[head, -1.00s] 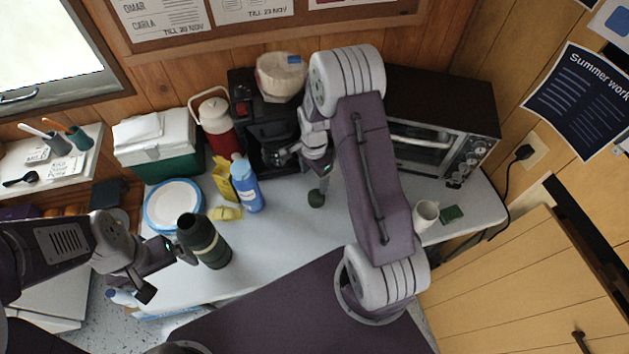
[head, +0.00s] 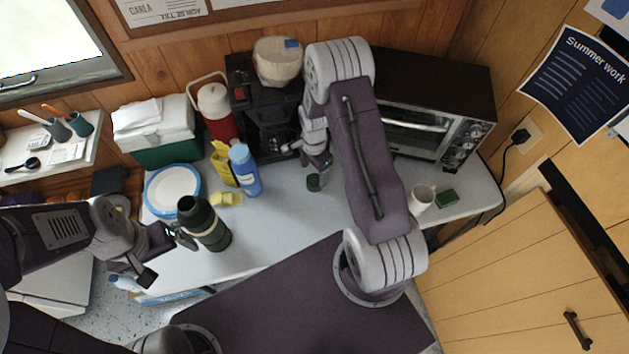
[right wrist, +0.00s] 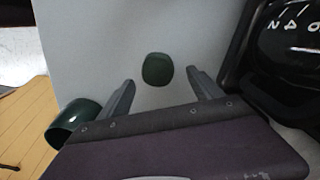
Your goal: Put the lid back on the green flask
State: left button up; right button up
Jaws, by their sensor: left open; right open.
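The dark green flask (head: 209,230) stands on the worktop at the left with its dark mouth uncovered. My left gripper (head: 183,238) is open right at the flask's left side; whether its fingers touch it is unclear. The small dark green lid (head: 313,183) lies on the worktop in front of the coffee machine. My right gripper (head: 322,164) is open and empty just above it. In the right wrist view the lid (right wrist: 157,69) shows beyond and between the two spread fingertips (right wrist: 160,86), apart from both.
A blue bottle (head: 245,171), yellow cloth (head: 227,198) and white plate (head: 173,190) stand near the flask. The coffee machine (head: 268,122) and toaster oven (head: 435,100) stand behind the right gripper.

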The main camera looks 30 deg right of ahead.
aim_at(314, 179)
jog(key=f, duration=0.4)
jog(key=shift+s, duration=0.25)
jog(key=shift+w+f, duration=0.1)
jog(key=shift+f, duration=0.4)
jog(key=c, duration=1.6)
jog(key=shift+r, duration=0.55)
notch_tip(314, 179, up, 3)
jog(key=shift+w+f, duration=0.1)
jog(key=shift+f, duration=0.05)
jog(key=s+d+r, duration=0.2)
jog(key=s, duration=0.1)
jog(key=s+d+r, duration=0.2)
jog(key=s+r, duration=0.1)
jog(key=s+d+r, duration=0.2)
jog(key=s, duration=0.2)
jog(key=shift+d+r, duration=0.15)
